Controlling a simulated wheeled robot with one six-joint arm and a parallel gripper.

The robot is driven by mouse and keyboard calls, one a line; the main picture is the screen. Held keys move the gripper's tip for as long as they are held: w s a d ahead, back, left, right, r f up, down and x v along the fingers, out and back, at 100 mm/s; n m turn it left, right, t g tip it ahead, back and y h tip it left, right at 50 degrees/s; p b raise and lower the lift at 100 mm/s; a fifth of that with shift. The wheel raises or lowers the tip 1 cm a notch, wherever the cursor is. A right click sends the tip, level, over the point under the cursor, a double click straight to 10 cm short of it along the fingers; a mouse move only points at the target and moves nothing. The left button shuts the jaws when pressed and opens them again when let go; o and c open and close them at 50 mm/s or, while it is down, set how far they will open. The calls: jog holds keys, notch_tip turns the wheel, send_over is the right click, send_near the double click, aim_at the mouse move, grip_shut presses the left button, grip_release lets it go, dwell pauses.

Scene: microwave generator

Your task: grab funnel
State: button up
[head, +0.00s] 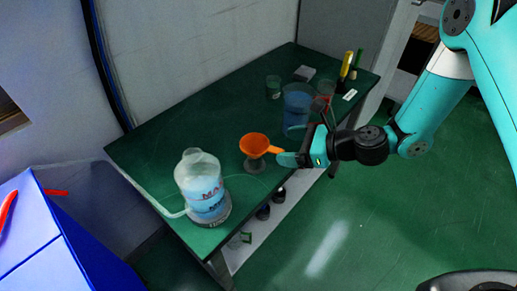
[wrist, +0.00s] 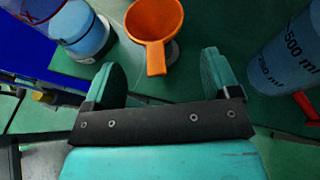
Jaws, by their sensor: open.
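An orange funnel (head: 255,146) with a side handle sits upright on a dark round stand (head: 254,164) on the green table. In the wrist view the funnel (wrist: 153,20) is just ahead of the fingertips, with its handle (wrist: 156,58) pointing back between the two teal fingers. My gripper (head: 284,156) is open and close to the right of the funnel. In the wrist view my gripper (wrist: 160,75) has one finger on each side of the handle, with gaps showing and no contact seen.
A large clear bottle (head: 203,190) of bluish liquid stands left of the funnel. A blue-tinted measuring beaker (head: 297,106) stands behind my gripper and shows close on the right in the wrist view (wrist: 287,55). A small cup (head: 273,87) and pens (head: 346,66) stand farther back.

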aim_at(272, 149)
jog(key=x, duration=0.3)
jog(key=s+p+x, duration=0.1)
jog(key=x, duration=0.1)
jog(key=shift+f, duration=0.15)
jog(key=shift+w+a+f, duration=0.2)
jog(key=shift+a+f, duration=0.05)
jog(key=shift+a, duration=0.1)
jog(key=shift+c, duration=0.2)
jog(key=c, duration=0.6)
